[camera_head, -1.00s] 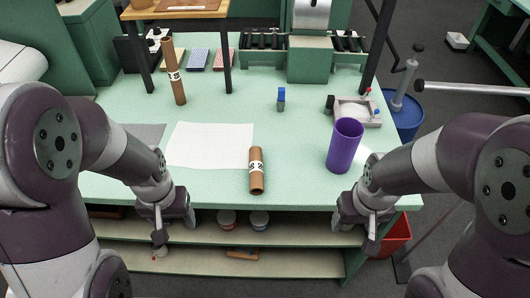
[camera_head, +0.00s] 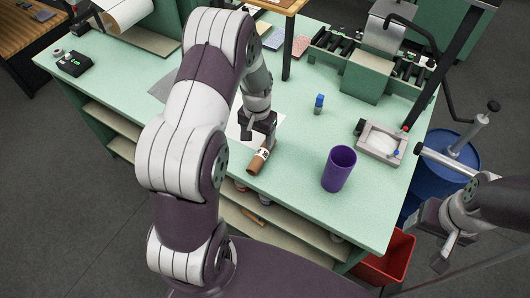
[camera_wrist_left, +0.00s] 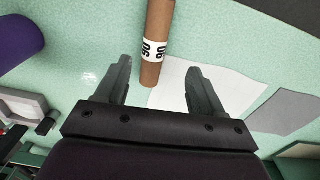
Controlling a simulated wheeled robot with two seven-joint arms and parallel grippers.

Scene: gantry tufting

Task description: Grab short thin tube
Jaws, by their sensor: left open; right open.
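A short brown cardboard tube (camera_head: 258,162) with a white printed label is near the front edge of the green table. My left gripper (camera_head: 264,136) is over the table at the tube's far end and partly hides it. In the left wrist view the tube (camera_wrist_left: 156,38) runs in from the top, and its near end shows between the two spread fingers (camera_wrist_left: 158,66). The fingers do not grip it, and the height gap is hard to judge. My right gripper (camera_head: 444,246) is open and empty, off the table's right side.
A purple cup (camera_head: 339,169) stands right of the tube. A white sheet (camera_wrist_left: 205,88) lies by the tube. A blue barrel (camera_head: 452,165) and red bin (camera_head: 388,258) flank the table's right side.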

